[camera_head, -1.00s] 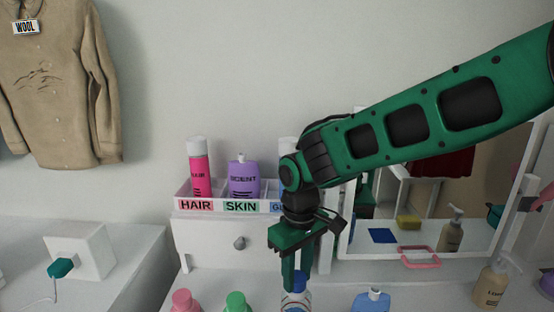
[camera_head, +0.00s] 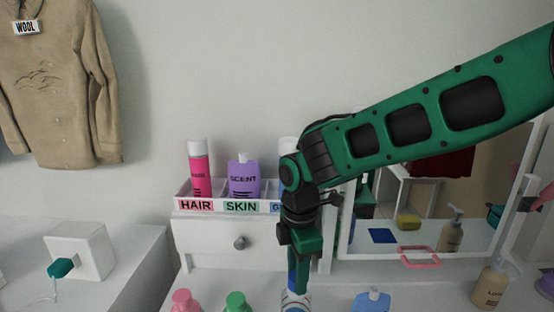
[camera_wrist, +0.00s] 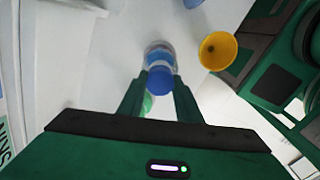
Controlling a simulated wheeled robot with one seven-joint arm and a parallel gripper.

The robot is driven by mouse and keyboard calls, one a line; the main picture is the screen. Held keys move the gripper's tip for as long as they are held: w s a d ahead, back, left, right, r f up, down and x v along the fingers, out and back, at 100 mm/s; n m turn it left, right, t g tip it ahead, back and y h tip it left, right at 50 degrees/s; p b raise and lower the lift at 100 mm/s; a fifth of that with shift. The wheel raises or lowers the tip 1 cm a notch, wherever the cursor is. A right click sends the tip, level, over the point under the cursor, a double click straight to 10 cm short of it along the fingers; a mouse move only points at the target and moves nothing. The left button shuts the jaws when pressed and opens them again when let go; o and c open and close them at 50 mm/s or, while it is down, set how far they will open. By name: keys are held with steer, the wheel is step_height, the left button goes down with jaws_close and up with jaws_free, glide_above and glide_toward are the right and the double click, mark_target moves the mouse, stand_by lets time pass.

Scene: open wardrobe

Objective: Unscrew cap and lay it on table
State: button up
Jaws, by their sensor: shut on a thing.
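In the head view the fingers mostly hide the cap. The cap is at the bottle's top; I cannot tell how far it is turned or whether it is loose.
A pink bottle (camera_head: 185,301) and a green one (camera_head: 237,302) stand left, a blue bottle (camera_head: 371,301) right. Behind are a labelled tray (camera_head: 222,206) on a drawer unit and a mirror (camera_head: 425,242). A yellow cone-like thing (camera_wrist: 217,50) is near the bottle in the wrist view.

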steer(key=shift+w+d+n, duration=0.1)
steer(key=shift+w+n, duration=0.05)
steer(key=shift+n, duration=0.75)
steer(key=o, duration=1.1)
steer(key=shift+c, duration=0.4)
steer(key=m, duration=1.7)
